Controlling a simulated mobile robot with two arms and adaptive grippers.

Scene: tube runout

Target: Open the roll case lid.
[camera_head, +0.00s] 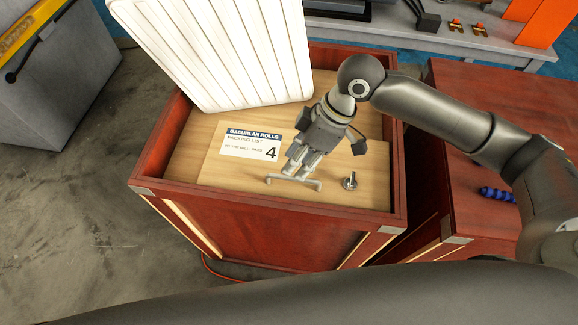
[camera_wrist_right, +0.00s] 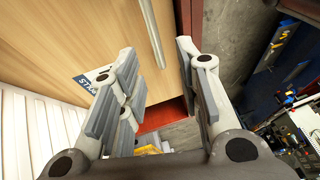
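The roll case (camera_head: 265,235) is a dark red wooden box with metal corner plates. Its pale wooden lid (camera_head: 225,180) lies flat inside the raised rim, carrying a paper label marked 4 (camera_head: 252,146). A grey metal bar handle (camera_head: 294,181) sits near the lid's front edge, and it also shows in the right wrist view (camera_wrist_right: 152,35). My right gripper (camera_head: 302,168) is open and points down at the handle. In the wrist view the handle lies ahead of the parted fingers, with no grip on it. My left gripper is not in view.
A white ribbed panel (camera_head: 220,50) stands over the back of the case. A small metal knob (camera_head: 350,181) is right of the handle. A second red case (camera_head: 490,140) with a blue object (camera_head: 497,194) stands at right. Grey floor (camera_head: 70,200) lies open at left.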

